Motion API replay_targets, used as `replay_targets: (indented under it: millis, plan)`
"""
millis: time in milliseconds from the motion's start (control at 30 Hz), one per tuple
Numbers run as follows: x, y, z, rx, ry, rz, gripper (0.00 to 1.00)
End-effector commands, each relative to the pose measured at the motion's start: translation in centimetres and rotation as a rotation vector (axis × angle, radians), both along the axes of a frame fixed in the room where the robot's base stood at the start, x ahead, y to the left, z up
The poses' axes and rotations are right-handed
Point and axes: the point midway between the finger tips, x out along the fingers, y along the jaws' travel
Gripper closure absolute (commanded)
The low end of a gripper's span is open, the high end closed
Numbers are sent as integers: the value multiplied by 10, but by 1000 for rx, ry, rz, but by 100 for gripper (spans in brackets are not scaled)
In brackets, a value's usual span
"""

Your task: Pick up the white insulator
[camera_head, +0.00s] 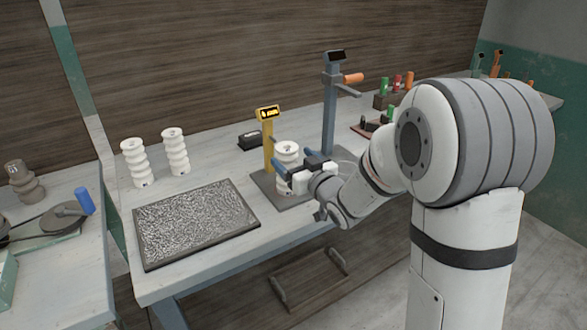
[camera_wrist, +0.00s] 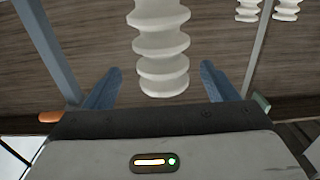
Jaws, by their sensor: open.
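A white ribbed insulator (camera_head: 287,153) stands upright on the grey base plate of the yellow gauge stand. My gripper (camera_head: 298,172) is at this insulator, on its near right side, and hides part of its lower half. In the wrist view, the insulator (camera_wrist: 162,45) appears upside down between the two blue fingers of my gripper (camera_wrist: 161,75). The fingers are spread, with a gap on each side of it. Two more white insulators stand at the back left of the table, one on the left (camera_head: 134,162) and one on the right (camera_head: 175,151).
A dark-framed tray (camera_head: 240,228) with a rough grey surface lies at the table's front left. The yellow stand (camera_head: 268,140) rises just behind the insulator, and a tall grey stand (camera_head: 329,115) with an orange handle is to its right. A small black box (camera_head: 249,140) lies behind.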

Motion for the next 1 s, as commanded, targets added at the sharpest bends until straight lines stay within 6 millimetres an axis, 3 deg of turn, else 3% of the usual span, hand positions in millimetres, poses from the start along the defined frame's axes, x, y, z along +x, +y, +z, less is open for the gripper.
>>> replay_targets:
  millis: [367,667,1000]
  plan:
    - [40,30,6,-1,2,-1,21]
    - [44,33,6,-2,1,-2,21]
    - [43,34,6,-2,1,-1,48]
